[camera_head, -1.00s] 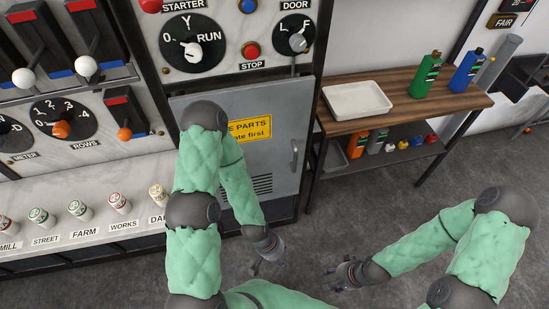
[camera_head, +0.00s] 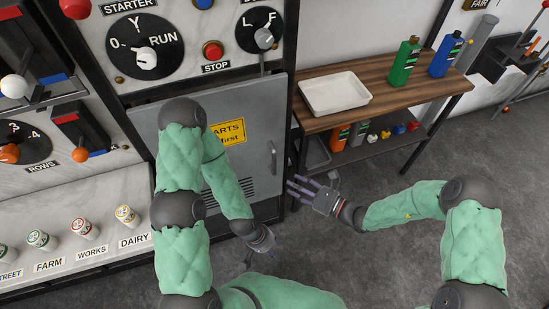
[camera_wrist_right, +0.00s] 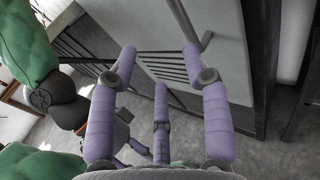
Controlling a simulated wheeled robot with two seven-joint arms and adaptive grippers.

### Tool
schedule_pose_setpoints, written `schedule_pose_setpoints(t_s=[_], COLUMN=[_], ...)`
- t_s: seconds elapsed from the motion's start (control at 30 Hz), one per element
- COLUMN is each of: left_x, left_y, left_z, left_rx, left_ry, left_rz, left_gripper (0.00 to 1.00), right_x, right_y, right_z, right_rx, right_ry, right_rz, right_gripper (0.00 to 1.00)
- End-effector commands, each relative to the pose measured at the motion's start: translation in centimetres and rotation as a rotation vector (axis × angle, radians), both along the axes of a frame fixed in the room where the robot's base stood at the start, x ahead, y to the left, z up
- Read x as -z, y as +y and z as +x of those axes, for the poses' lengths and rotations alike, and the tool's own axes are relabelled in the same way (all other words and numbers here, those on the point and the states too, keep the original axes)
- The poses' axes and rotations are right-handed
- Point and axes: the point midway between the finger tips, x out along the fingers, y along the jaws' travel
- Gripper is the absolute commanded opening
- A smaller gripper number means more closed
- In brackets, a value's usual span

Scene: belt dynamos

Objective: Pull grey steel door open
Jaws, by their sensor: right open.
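The grey steel door (camera_head: 255,125) stands in the lower part of the panel in the head view, partly hidden behind my left arm. It looks shut, with a yellow notice, louvre slots and a vertical bar handle (camera_head: 274,158) near its right edge. My right gripper (camera_head: 297,189) is open and empty, just right of and below the handle, apart from it. In the right wrist view its spread purple fingers (camera_wrist_right: 160,75) face the door's louvres (camera_wrist_right: 168,67), and the handle (camera_wrist_right: 206,41) is beyond the right finger. My left gripper (camera_head: 252,257) hangs low before the door; its fingers are unclear.
A wooden shelf table (camera_head: 385,75) with a white tray (camera_head: 335,93), a green bottle (camera_head: 405,62) and a blue bottle (camera_head: 446,54) stands right of the door. Switches and a door knob (camera_head: 263,37) are on the panel above. The grey floor in front is clear.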

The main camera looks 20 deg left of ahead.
Motion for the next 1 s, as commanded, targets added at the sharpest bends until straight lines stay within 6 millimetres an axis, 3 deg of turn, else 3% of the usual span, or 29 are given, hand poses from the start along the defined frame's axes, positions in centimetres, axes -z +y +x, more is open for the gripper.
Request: schedule_pose_setpoints(t_s=[0.1,0.27,0.7,1.0], left_x=[0.1,0.4,2.9,3.7], left_y=[0.0,0.0,0.0,0.0], left_z=[0.0,0.0,0.0,0.0], left_rx=[0.000,0.000,0.000,0.000], left_ry=[0.000,0.000,0.000,0.000], left_rz=[0.000,0.000,0.000,0.000], left_gripper=[0.40,0.40,0.40,0.40], right_x=[-1.3,-1.5,-1.3,-1.5], right_y=[-0.3,0.3,7.0,9.4], right_z=[1.6,2.3,4.9,6.0], right_rx=[0.062,0.078,0.073,0.076], right_ry=[-0.013,-0.017,-0.017,-0.015], right_rz=[0.057,0.071,0.070,0.069], right_gripper=[0.48,0.48,0.48,0.48])
